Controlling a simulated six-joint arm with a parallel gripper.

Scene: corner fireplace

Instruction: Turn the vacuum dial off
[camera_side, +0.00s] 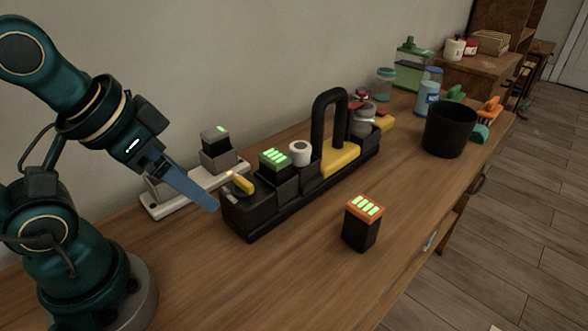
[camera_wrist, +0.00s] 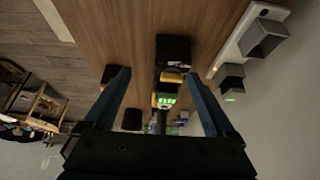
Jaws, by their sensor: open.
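The vacuum dial appears as a yellow knob (camera_side: 243,183) on the near left end of a long black unit (camera_side: 240,217). In the wrist view the yellow knob (camera_wrist: 173,77) lies between my fingers' lines, nearer the right one. Which setting it points to is too small to read. My gripper (camera_side: 217,207) is open and empty, just left of the unit's end and apart from the knob. In the wrist view both fingers of my gripper (camera_wrist: 155,77) are spread wide, with nothing held.
A battery with green lights (camera_side: 275,158), a white-capped piece (camera_side: 300,150) and a yellow body with a black handle (camera_side: 329,100) sit along the unit. A white charger (camera_side: 160,207) stands behind. A loose orange-topped battery (camera_side: 362,228) and black bin (camera_side: 450,132) stand right. The front tabletop is clear.

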